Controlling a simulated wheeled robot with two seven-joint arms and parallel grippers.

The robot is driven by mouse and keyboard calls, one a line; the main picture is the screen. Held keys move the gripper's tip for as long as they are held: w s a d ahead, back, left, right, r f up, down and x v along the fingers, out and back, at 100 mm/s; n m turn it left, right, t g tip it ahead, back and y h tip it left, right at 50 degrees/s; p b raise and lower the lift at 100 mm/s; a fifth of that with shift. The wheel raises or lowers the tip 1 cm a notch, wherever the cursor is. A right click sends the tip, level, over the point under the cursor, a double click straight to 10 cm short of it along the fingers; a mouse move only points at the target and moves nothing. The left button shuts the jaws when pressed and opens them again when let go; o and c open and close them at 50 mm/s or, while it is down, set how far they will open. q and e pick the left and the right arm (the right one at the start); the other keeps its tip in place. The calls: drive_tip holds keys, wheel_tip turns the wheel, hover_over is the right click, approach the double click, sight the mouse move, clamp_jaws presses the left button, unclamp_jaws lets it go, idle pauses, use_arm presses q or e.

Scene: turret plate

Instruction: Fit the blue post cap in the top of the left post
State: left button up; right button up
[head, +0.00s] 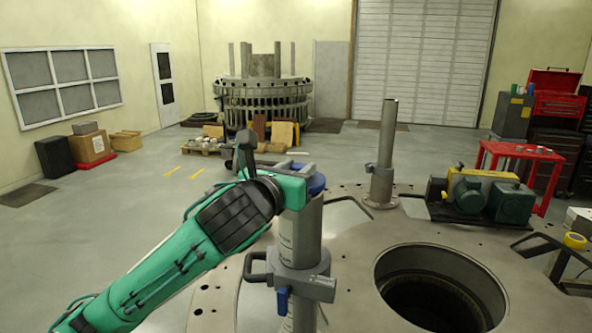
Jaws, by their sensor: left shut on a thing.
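The left post (301,232) stands upright on the round turret plate (350,238), in the middle of the head view. The blue post cap (317,184) shows as a blue edge at the top of this post. My left gripper (305,180) comes in from the left and is shut on the cap at the post's top. The gripper and wrist hide most of the cap. I cannot tell how deep it sits in the post. My right gripper is out of view.
A grey clamp (296,281) with a blue handle (282,300) surrounds the left post lower down. A second post (388,135) stands farther back. A large round hole (440,290) opens at the right. A green motor pump (470,198) and red table (518,152) stand beyond.

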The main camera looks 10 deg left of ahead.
use_arm(q)
drive_tip(key=shift+f+b, duration=0.3)
drive_tip(key=shift+f, duration=0.3)
drive_tip(key=o, duration=0.8)
drive_tip(key=shift+d, duration=0.1)
drive_tip(key=shift+s, duration=0.1)
drive_tip(key=shift+p+v, duration=0.35)
drive_tip(key=shift+v, duration=1)
drive_tip(key=b+v, duration=0.4)
drive_tip(key=v, duration=0.4)
drive_tip(key=shift+s+b, duration=0.1)
drive_tip(key=shift+b, duration=0.2)
